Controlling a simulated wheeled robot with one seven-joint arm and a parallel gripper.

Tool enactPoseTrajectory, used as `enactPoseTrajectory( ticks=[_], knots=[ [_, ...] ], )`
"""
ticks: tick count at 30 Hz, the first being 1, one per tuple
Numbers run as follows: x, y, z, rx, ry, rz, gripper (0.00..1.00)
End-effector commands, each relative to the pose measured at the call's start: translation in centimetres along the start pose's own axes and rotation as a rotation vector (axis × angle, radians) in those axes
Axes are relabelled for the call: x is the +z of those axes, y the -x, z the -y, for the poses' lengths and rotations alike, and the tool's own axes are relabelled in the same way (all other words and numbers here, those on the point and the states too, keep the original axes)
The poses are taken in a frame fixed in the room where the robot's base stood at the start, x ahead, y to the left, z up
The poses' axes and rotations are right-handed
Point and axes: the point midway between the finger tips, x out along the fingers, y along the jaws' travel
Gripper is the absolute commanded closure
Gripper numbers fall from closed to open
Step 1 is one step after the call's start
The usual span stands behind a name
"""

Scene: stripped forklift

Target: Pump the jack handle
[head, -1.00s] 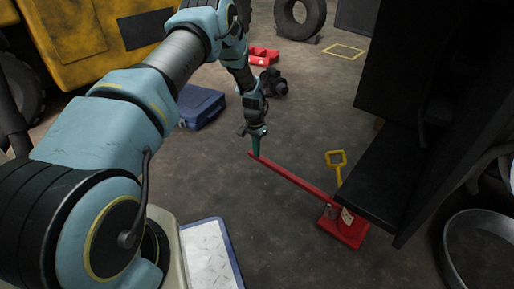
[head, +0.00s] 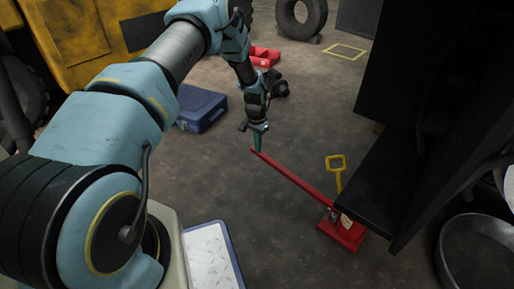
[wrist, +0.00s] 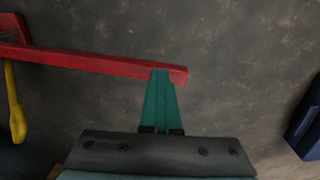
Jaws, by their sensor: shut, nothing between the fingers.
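The red jack (head: 342,232) stands on the floor at the right, beside the dark machine body. Its long red handle (head: 296,182) slants up and left from the jack; in the wrist view the handle (wrist: 95,62) runs across the upper left. My gripper (head: 257,148) is at the handle's free end. In the wrist view its green fingers (wrist: 161,75) are closed together, with their tips overlapping the handle near its end. I cannot tell whether they touch it. Nothing is held between the fingers.
A yellow-handled thing (head: 337,165) stands behind the jack; it also shows in the wrist view (wrist: 15,105). The dark machine body (head: 385,180) overhangs the jack. A blue case (head: 202,108), a red tray (head: 264,56) and a tire (head: 301,20) lie farther back. A round pan (head: 478,255) is at right.

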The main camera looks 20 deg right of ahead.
Motion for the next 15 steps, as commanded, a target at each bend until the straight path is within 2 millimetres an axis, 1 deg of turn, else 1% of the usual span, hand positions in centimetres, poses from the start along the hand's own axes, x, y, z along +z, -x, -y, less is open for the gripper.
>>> enactPoseTrajectory(
  ticks=[1,6,10,15],
  knots=[
    [-0.1,2.1,0.0,-0.002,0.0,-0.003,1.0],
    [-0.1,5.8,-0.1,-0.002,0.001,-0.003,1.0],
    [-0.1,7.8,-0.2,-0.001,0.001,-0.002,1.0],
    [-0.1,9.2,-0.2,-0.001,0.001,-0.001,1.0]
  ],
)
